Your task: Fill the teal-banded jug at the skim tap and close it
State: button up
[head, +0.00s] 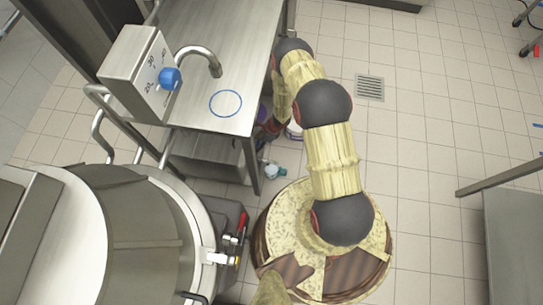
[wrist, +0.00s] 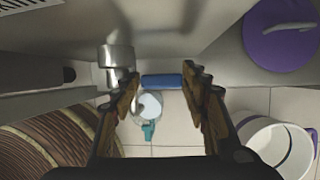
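A pale and teal thing also shows by the table leg in the head view (head: 272,171). A curved spout (head: 204,59) stands over the steel table. No tap is readably labelled skim, and no teal-banded jug is clearly visible.
The steel table (head: 245,30) bears a blue ring mark (head: 226,103) and a dial box with a blue knob (head: 170,77). A large steel kettle (head: 125,225) stands front left. A white bucket (wrist: 258,135) and a purple lid (wrist: 283,30) are at right in the wrist view.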

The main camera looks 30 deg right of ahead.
jog(key=o, duration=0.4)
jog(key=shift+w+d+r, duration=0.1)
jog(key=shift+r, duration=0.05)
jog(key=v, duration=1.1)
jog(key=shift+d+r, duration=0.15)
jog(key=shift+r, duration=0.25)
